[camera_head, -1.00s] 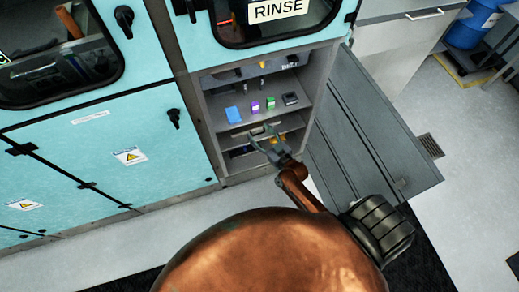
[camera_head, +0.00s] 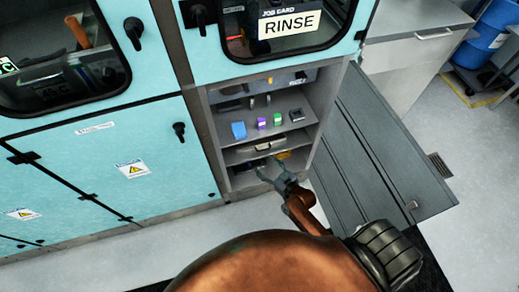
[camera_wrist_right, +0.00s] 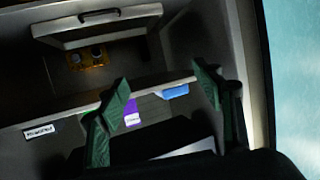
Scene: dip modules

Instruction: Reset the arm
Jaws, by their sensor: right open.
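My right gripper (camera_head: 270,172) is open and empty, in front of the lower part of the open cabinet (camera_head: 212,140). Its two green-grey fingers (camera_wrist_right: 163,90) stand well apart in the right wrist view, with nothing held between them. On the cabinet's middle shelf are a blue block (camera_head: 238,130), a purple block (camera_head: 262,123), a green block (camera_head: 277,118) and a dark module (camera_head: 297,115). The blue block (camera_wrist_right: 174,91) and purple block (camera_wrist_right: 132,112) also show in the wrist view. My left gripper does not show.
The open grey cabinet door (camera_head: 385,150) stands right of my right arm. A lower shelf holds a yellow-orange part (camera_head: 284,155), also in the wrist view (camera_wrist_right: 88,57). Teal panels (camera_head: 100,160) flank the left. Floor in front of the cabinet is clear. A blue drum (camera_head: 483,40) stands far right.

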